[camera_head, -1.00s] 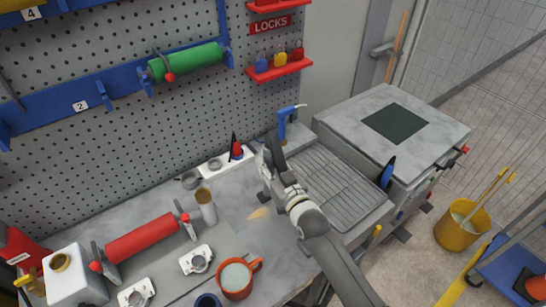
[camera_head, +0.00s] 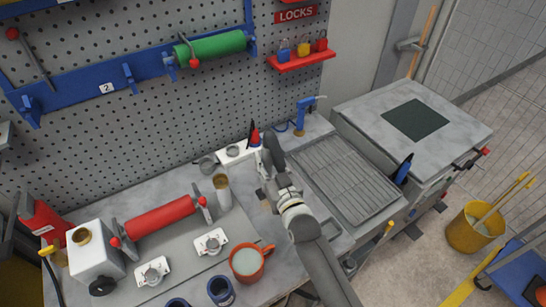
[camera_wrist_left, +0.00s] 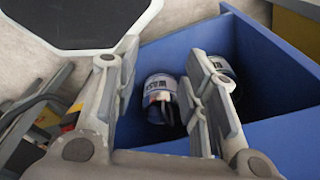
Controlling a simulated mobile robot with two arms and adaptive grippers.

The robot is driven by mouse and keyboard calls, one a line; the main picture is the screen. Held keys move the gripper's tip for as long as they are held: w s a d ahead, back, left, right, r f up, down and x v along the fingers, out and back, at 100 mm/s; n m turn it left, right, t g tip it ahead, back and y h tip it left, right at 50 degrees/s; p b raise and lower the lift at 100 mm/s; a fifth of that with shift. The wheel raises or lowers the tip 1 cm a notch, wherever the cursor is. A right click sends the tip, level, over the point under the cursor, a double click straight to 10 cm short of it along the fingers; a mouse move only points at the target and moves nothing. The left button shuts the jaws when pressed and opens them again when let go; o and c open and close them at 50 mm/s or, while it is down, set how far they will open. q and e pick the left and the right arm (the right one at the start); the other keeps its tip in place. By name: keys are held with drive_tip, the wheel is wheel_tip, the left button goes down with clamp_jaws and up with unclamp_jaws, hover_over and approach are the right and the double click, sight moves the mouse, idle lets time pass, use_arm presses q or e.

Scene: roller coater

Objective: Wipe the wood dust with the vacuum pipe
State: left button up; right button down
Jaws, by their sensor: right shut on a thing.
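My right gripper (camera_head: 270,155) is over the workbench near the white holder, its jaws closed on a slim thing that I take to be the vacuum pipe. The gripper and arm hide most of it, and a small dark grey end (camera_head: 262,194) shows below on the bench. No tan wood dust is clearly visible now; the place where it lay is largely behind my right arm. My left gripper (camera_wrist_left: 162,55) is open and empty in the left wrist view, with a blue bin beyond its fingers.
A red roller (camera_head: 160,217), an orange mug (camera_head: 247,263) and a metal cup (camera_head: 221,187) stand left of the arm. A ribbed tray (camera_head: 345,178) lies right. A red cone-shaped item (camera_head: 255,137) stands behind. The blue bin (camera_wrist_left: 265,75) holds labelled cans (camera_wrist_left: 160,97).

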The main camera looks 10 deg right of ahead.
drive_tip(key=shift+s+a, duration=0.25)
drive_tip(key=shift+a, duration=0.45)
drive_tip(key=shift+s+a, duration=1.3)
drive_tip(key=shift+a, duration=1.7)
drive_tip(key=w+d+p, duration=0.1)
drive_tip(key=w+d, duration=0.1)
drive_tip(key=d, duration=0.5)
drive_tip(key=w+d, duration=0.2)
drive_tip(key=d, duration=0.6)
drive_tip(key=shift+w+d+p, duration=0.15)
drive_tip(key=shift+w+p, duration=0.2)
drive_tip(key=shift+w, duration=0.05)
